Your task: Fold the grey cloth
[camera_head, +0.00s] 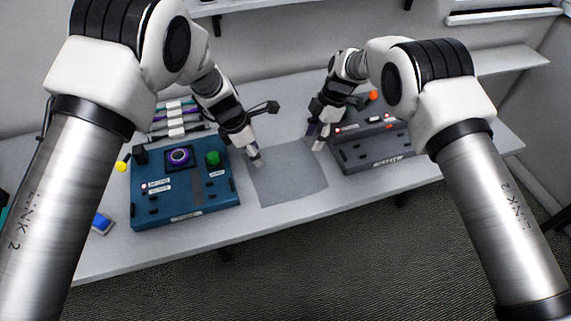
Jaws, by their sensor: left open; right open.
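The grey cloth (290,178) lies flat and spread out on the white table, between a blue box and a dark grey box. Its front edge lies near the table's front edge. My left gripper (257,161) is open over the cloth's back left corner. My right gripper (319,146) is open over the cloth's back right corner. Both point down, and I cannot tell whether their fingertips touch the cloth.
The blue box (185,203) with a purple ring and green knob stands left of the cloth. The dark grey box (375,153) stands to its right. Several cables (176,120) lie at the back left.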

